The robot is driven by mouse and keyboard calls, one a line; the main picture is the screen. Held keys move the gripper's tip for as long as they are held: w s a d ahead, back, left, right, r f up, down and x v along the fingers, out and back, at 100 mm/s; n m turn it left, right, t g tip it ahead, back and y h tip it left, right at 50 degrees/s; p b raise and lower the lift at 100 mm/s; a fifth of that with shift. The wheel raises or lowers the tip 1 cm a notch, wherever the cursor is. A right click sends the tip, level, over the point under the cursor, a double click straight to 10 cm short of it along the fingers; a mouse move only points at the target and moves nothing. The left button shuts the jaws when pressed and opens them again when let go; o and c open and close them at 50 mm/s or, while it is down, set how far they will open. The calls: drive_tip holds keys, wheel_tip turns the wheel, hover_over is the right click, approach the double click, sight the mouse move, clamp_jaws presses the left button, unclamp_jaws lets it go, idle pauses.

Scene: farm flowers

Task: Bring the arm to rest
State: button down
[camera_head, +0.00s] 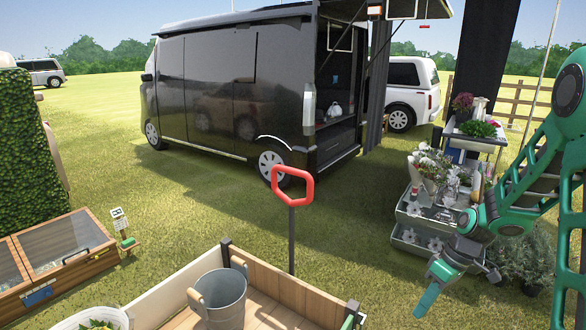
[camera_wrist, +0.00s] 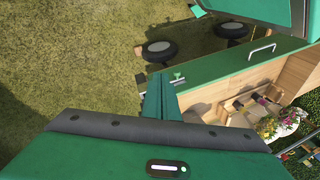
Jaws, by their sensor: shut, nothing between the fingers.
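My arm, teal with dark joints, reaches in from the right side of the head view. My gripper (camera_head: 430,298) hangs low over the grass, tilted down and to the left. Its fingers are together with nothing between them. In the wrist view my gripper (camera_wrist: 160,95) shows as a narrow teal pair of fingers beyond the dark-edged wrist housing. It is apart from the wooden-sided cart (camera_head: 285,293), which lies to its left in the head view.
A metal bucket (camera_head: 222,298) stands in the cart, and a red handle (camera_head: 293,187) rises behind it. A tiered flower stand (camera_head: 410,240) and a potted shrub (camera_head: 528,258) are close behind my arm. A black van (camera_head: 225,90) stands farther back. Open grass lies between.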

drive_tip(key=s+d+r+m+h, duration=0.2)
drive_tip(key=s+r+m, duration=0.4)
drive_tip(key=s, duration=0.6)
drive_tip(key=s+d+r+m+h, duration=0.2)
drive_tip(key=s+d+r+m, duration=0.2)
drive_tip(key=s+r+m, duration=0.3)
drive_tip(key=s+r, duration=0.3)
drive_tip(key=s, duration=0.3)
drive_tip(key=shift+s+d+r+t, duration=0.15)
drive_tip(key=shift+s+d+t, duration=0.15)
drive_tip(key=shift+a, duration=0.1)
